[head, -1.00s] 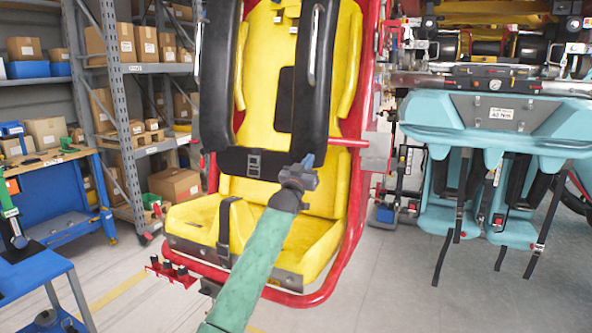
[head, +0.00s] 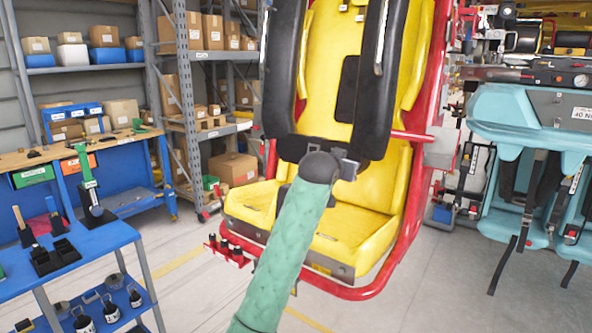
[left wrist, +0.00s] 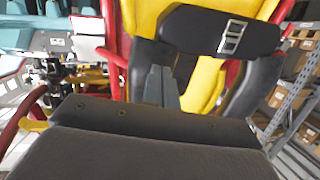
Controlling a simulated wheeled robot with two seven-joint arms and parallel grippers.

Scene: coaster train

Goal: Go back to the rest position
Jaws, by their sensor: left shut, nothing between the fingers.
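My left arm, in a green sleeve, rises from the bottom of the head view to a dark wrist in front of the yellow seat (head: 370,190). My left gripper (head: 348,167) is partly hidden behind that wrist. In the left wrist view its grey fingers (left wrist: 161,86) are together with nothing between them. They stand before the seat and its black restraint pad with a metal buckle (left wrist: 231,38). I cannot tell whether they touch anything. My right gripper is in neither view.
A blue tool table (head: 100,240) and a workbench (head: 120,150) stand on the left. Shelves with boxes (head: 205,95) are behind. A turquoise seat unit (head: 520,120) hangs on the right. Grey floor (head: 200,290) is open between the table and the yellow seat.

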